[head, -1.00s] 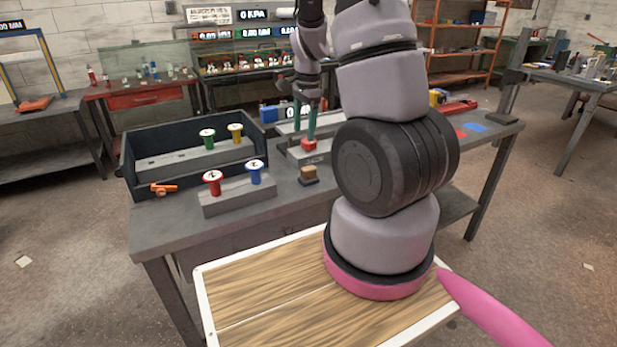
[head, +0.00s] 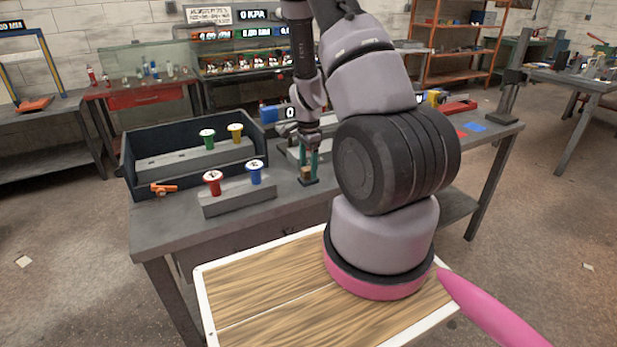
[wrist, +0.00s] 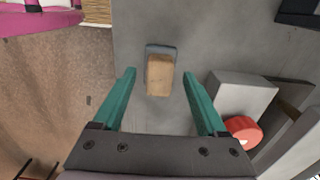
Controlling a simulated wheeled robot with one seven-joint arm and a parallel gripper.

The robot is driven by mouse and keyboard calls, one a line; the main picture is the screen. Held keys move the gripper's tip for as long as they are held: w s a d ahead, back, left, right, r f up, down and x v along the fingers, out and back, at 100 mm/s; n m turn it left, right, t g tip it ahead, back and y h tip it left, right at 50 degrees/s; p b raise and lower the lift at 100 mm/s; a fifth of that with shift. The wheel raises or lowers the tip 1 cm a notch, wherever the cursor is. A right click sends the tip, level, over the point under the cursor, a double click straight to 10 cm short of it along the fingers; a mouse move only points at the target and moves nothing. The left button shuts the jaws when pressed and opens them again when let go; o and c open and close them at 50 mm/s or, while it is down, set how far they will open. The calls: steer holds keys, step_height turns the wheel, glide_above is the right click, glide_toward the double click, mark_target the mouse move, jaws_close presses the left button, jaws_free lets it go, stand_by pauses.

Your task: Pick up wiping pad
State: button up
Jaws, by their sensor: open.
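The wiping pad (head: 306,174) is a small block with a tan top on a dark base, lying on the grey bench (head: 225,222). In the wrist view the pad (wrist: 159,77) lies upright in the picture, centred between the fingers. My gripper (head: 309,164) has green fingers and is open. In the head view its fingers reach down at the pad and partly cover it. In the wrist view the gripper (wrist: 159,75) has a finger on each side of the pad, with a gap on both sides. Whether the tips are at pad height I cannot tell.
A grey block with a red round part (wrist: 242,130) lies right of the fingers in the wrist view. In the head view, red (head: 212,183) and blue (head: 255,172) spools stand on a grey rack left of the pad. A dark tray (head: 128,165) is behind them.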

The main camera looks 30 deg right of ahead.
mark_target(308, 168)
steer(key=shift+f, duration=0.75)
jaws_close()
step_height(308, 168, up, 10)
steer(key=shift+r, duration=0.1)
